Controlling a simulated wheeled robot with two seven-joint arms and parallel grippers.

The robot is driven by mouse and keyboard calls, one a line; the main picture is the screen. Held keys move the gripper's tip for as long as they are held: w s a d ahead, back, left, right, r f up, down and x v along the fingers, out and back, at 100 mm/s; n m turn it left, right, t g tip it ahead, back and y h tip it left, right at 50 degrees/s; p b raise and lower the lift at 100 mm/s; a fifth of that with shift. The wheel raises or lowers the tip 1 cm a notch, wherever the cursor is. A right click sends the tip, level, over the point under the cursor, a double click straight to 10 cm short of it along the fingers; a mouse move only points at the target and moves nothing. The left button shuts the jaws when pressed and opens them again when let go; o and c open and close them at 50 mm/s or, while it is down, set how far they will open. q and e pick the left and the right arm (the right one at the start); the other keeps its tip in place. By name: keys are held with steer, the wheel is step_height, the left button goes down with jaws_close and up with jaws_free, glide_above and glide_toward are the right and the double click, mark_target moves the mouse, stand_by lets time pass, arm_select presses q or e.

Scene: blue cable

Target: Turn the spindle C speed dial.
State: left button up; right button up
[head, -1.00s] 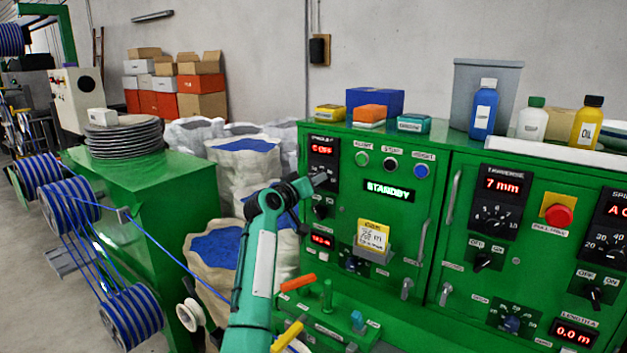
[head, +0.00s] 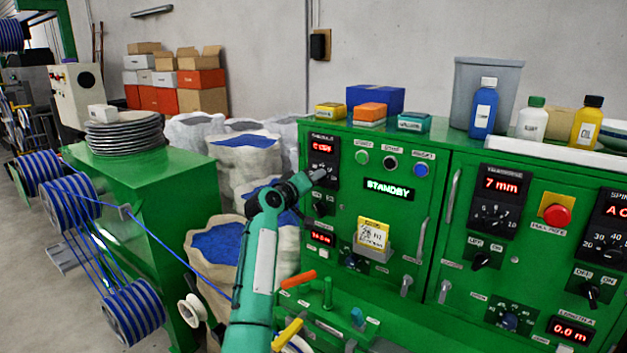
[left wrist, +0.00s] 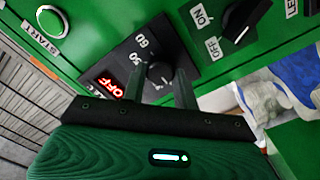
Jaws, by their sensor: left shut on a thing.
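The spindle C speed dial (left wrist: 159,73) is a black round knob on a dark plate with white scale numbers such as 60 in the left wrist view. My left gripper (left wrist: 160,84) is shut on this dial, one finger on each side of it. In the head view my left gripper (head: 317,176) is at the upper left of the green panel, just below the red C display (head: 323,148), and largely hides the dial. My right gripper is not in view.
The green cabinet (head: 436,180) carries a STANDBY display (head: 388,189), other dials and switches, and a red stop button (head: 558,214). Bottles and boxes stand on top. Sacks (head: 245,160) stand left of the cabinet.

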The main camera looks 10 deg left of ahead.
arm_select(q)
steer(key=o, duration=1)
steer(key=shift+s+a, duration=0.1)
steer(key=b+v, duration=0.5)
steer(key=v, duration=0.8)
steer(key=shift+s+a, duration=0.15)
steer(key=shift+s, duration=0.15)
steer(key=shift+f, duration=0.15)
